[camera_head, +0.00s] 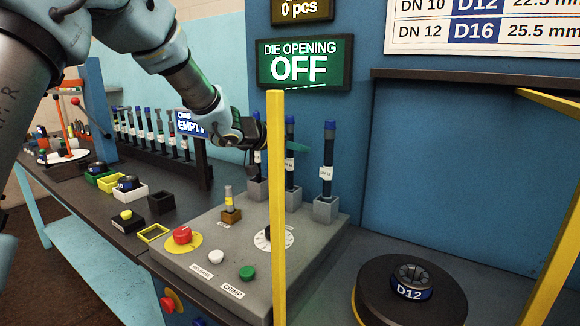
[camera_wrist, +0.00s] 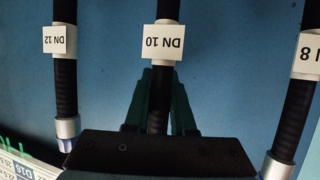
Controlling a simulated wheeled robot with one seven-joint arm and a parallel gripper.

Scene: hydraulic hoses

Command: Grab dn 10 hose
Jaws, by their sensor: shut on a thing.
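The DN 10 hose (camera_head: 291,172) is a black hose with a white label, upright in a grey block on the machine top, in the middle of a row of three. In the wrist view the hose (camera_wrist: 163,78) runs between the green fingers of my gripper (camera_wrist: 159,108), with its label reading upside down. My gripper (camera_head: 289,146) is shut on this hose below the blue-capped top. The lower fingers and part of the hose are hidden by the dark gripper body in the wrist view.
The DN 12 hose (camera_head: 327,165) stands to the right and the DN 8 hose (camera_wrist: 298,90) on the other side, both close by. A yellow post (camera_head: 277,230) stands in front. The crimp machine top (camera_head: 200,245) carries buttons. A D12 die (camera_head: 412,282) sits at the lower right.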

